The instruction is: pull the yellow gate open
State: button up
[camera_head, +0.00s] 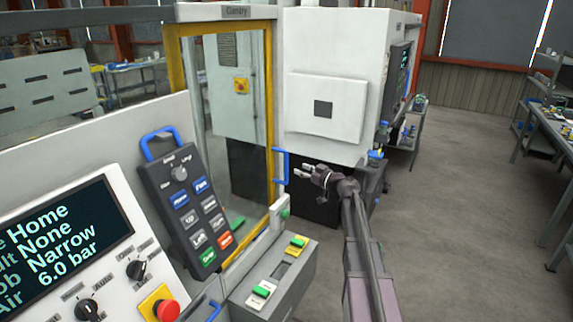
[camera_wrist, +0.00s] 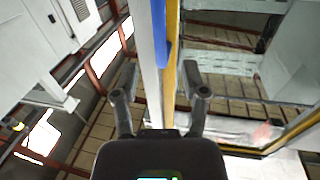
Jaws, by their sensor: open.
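The yellow gate (camera_head: 270,100) is a tall yellow frame around a clear pane, standing upright in the machine's front under the "Gantry" sign. It looks shut. Its blue handle (camera_head: 287,167) is a vertical bar on the right edge. My gripper (camera_head: 300,171) is open and empty just right of the handle, with a small gap in the picture. In the wrist view, the blue handle (camera_wrist: 160,38) and the yellow gate edge (camera_wrist: 171,85) run up between the fingers of my gripper (camera_wrist: 161,72). The handle's lower end is hard to make out there.
A control panel (camera_head: 55,230) and a hanging pendant (camera_head: 188,200) stand at the left. A grey button box (camera_head: 275,280) sits below the gate. A white machine cabinet (camera_head: 330,60) stands behind my gripper.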

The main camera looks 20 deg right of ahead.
send_over(286, 180)
jog(key=shift+w+d, duration=0.25)
jog(key=shift+w, duration=0.1)
jog(key=shift+c, duration=0.2)
grip_shut()
